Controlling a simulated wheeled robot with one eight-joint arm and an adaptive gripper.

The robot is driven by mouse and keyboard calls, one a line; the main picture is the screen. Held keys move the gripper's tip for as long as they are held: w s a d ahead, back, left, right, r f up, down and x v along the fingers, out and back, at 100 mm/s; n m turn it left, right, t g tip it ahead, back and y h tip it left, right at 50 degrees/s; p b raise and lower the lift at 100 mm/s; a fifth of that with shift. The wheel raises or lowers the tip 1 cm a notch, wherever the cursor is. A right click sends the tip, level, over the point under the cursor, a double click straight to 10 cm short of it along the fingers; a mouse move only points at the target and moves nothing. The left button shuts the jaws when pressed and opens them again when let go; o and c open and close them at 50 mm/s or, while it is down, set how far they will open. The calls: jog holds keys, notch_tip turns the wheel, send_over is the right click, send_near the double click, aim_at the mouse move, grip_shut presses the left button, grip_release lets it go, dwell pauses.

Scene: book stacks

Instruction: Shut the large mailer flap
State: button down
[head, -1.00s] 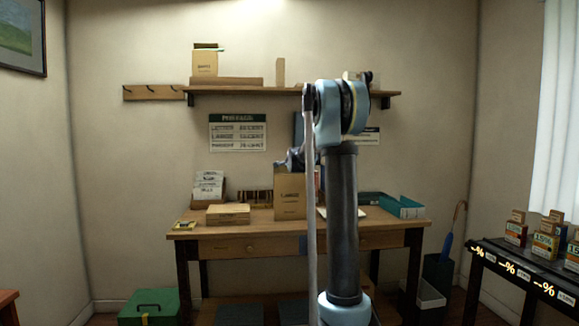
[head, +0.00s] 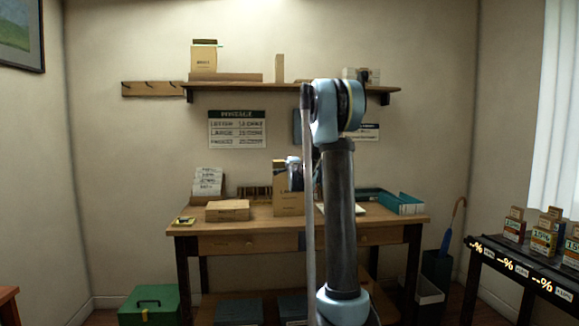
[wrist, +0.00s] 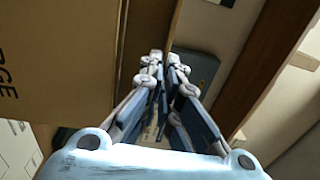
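The large mailer (head: 287,203) is a tan cardboard piece standing upright on the wooden desk, left of my arm. In the wrist view its printed face (wrist: 60,60) fills the upper left, with the letters "RGE" visible. A darker brown strip runs along its edge there; I cannot tell whether this is the flap. My gripper (wrist: 165,58) points past the mailer's right edge, its fingertips close together with nothing seen between them. In the head view my wrist covers the mailer's upper right part, and the flap's position cannot be made out.
A flat tan box (head: 228,211) and a card holder (head: 208,184) are on the desk (head: 270,226) to the left. A teal tray (head: 403,204) is at the right. A wall shelf (head: 230,88) hangs above. The desk's front left is mostly clear.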

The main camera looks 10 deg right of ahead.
jog(key=c, duration=1.8)
grip_release()
jog(key=shift+f, duration=0.1)
jog(key=shift+c, duration=0.2)
jog(key=s, duration=1.2)
jog(key=shift+f, duration=0.45)
